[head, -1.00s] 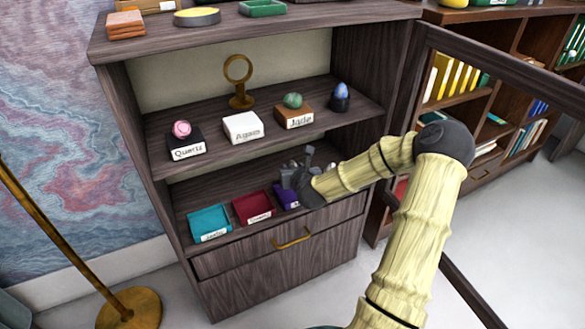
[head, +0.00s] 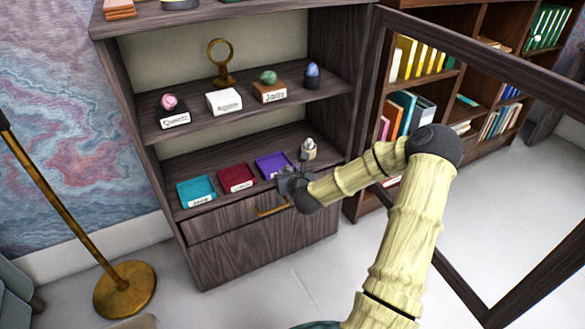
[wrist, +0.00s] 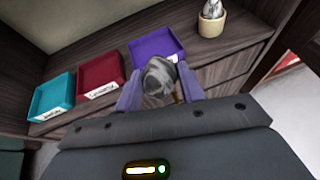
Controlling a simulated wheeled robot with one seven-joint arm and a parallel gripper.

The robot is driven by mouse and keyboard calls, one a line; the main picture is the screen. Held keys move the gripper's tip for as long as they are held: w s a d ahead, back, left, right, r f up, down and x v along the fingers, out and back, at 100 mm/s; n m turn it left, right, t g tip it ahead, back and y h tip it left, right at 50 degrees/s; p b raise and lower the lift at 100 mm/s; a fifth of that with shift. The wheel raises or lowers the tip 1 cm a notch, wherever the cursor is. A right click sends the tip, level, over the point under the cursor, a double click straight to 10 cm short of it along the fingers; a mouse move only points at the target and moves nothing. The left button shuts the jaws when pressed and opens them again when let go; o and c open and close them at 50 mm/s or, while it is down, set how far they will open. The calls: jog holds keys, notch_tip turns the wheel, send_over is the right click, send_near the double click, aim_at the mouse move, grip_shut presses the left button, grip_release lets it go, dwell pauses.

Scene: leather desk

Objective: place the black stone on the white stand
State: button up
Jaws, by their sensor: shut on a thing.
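My gripper (head: 286,182) is just in front of the lower shelf, near the drawer handle. The stone is not clear in the head view. The white stand (head: 224,103), with a label on its front, is on the upper shelf and its top is bare. It stands between a black Quartz stand (head: 173,119) with a pink stone and a brown Jade stand (head: 270,94) with a green stone.
Teal (head: 196,189), red (head: 236,177) and purple (head: 272,163) trays line the lower shelf. A small cup (wrist: 212,24) holding a pale striped object is right of them. A brass ring (head: 220,58) stands behind the white stand. The open cabinet door (head: 375,70) is at right.

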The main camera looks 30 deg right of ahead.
jog(key=s+a+f+n+y, duration=0.1)
jog(key=s+a+f, duration=0.1)
jog(key=a+f, duration=0.3)
jog(key=s+a+f+n+y, duration=0.1)
jog(key=a+f, duration=0.3)
jog(key=f, duration=0.6)
jog(key=shift+s+a+y, duration=0.3)
jog(key=shift+s+a, duration=0.05)
jog(key=shift+s, duration=0.45)
